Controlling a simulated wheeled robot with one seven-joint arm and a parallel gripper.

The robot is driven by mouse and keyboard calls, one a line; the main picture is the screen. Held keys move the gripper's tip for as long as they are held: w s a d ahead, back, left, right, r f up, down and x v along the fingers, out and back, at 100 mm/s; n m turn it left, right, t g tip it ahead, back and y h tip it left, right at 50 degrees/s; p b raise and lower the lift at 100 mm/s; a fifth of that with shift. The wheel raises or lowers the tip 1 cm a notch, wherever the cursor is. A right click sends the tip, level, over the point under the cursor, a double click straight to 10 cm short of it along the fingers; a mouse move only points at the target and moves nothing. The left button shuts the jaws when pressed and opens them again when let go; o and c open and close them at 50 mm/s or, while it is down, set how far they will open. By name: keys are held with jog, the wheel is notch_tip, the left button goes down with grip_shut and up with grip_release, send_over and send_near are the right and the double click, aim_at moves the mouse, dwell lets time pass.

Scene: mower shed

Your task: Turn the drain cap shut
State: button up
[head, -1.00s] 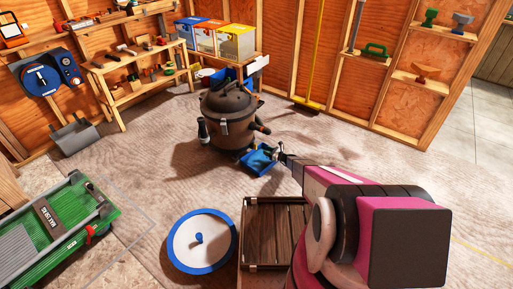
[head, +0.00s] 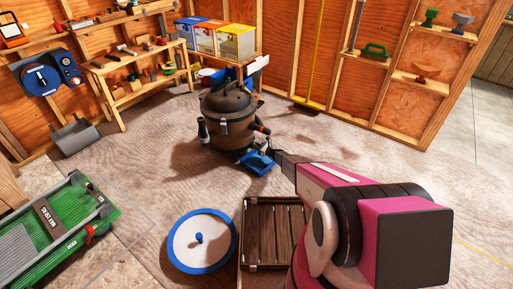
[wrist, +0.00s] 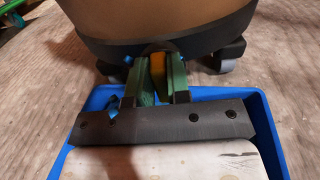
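The brown drum vacuum (head: 228,112) stands on the floor in the middle of the head view. Its lower body (wrist: 160,20) fills the top of the wrist view. At its dark base, an orange part that looks like the drain cap (wrist: 158,66) shows between the green fingers of my gripper (wrist: 161,80). The fingers are close together on either side of it and look shut on it. The cap's rim and threads are mostly hidden, so how far it is turned cannot be seen. In the head view my arm covers the fingertips.
A blue tray (head: 257,163) lies on the floor under my gripper. A round white disc with a blue rim (head: 202,241) and a slatted wooden crate (head: 274,233) are nearer. A green machine (head: 60,225) stands at left. Open floor lies right of the vacuum.

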grip_shut()
jog(key=m, duration=0.4)
jog(key=shift+w+d+f, duration=0.1)
jog(key=shift+w+d, duration=0.05)
jog(key=shift+w, duration=0.05)
jog(key=shift+w+d+f+m, duration=0.1)
jog(key=shift+f+m, duration=0.1)
jog(key=shift+m, duration=2.15)
jog(key=shift+w+d+f+m, duration=0.1)
jog(key=shift+w+f+m, duration=0.1)
jog(key=shift+m, duration=2.1)
jog(key=shift+w+d+f+m, duration=0.1)
jog(key=shift+f+m, duration=0.1)
jog(key=shift+m, duration=2.15)
